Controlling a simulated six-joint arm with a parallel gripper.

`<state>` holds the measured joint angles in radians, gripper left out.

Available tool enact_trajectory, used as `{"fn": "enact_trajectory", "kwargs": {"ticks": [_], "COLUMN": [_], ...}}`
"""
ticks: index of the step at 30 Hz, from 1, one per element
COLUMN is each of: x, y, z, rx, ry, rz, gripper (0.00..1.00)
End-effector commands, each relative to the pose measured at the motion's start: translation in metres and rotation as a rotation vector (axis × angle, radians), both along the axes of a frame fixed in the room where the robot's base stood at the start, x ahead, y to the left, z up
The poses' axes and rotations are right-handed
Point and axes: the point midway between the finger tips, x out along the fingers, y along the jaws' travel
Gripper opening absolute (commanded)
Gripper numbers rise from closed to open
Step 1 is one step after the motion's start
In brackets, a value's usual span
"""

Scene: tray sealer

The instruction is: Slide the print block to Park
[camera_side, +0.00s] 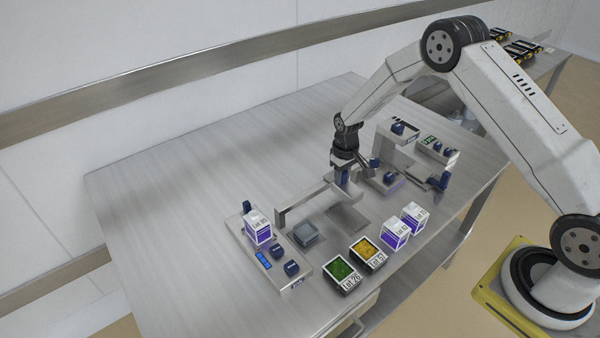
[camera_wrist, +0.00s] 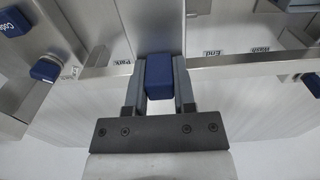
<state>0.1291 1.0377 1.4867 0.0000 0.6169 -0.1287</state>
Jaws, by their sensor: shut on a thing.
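The print block's blue grip (camera_wrist: 160,76) sits between my gripper's two fingers in the wrist view, and my gripper (camera_wrist: 158,95) is shut on it. The block is at a metal rail (camera_wrist: 232,72) with printed labels. The Park label (camera_wrist: 122,62) is just left of the grip, and the End label (camera_wrist: 212,52) is farther off to its right. In the side view my gripper (camera_side: 344,182) is low at the rail above the table's middle. The rest of the block is mostly hidden by my gripper there.
A Wash label (camera_wrist: 260,50) lies right of End. In the side view a scale-like base (camera_side: 290,272) with blue knobs, a green tray (camera_side: 342,275), a yellow tray (camera_side: 367,252) and white-purple boxes (camera_side: 396,234) stand in front. The table's left (camera_side: 170,200) is clear.

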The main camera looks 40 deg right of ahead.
Motion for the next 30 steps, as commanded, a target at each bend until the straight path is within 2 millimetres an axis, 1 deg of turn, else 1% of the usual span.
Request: {"fn": "enact_trajectory", "kwargs": {"ticks": [30], "x": [-0.001], "y": [-0.051], "z": [0.0], "rx": [0.001], "ry": [0.003], "rz": [-0.002], "gripper": [0.0]}}
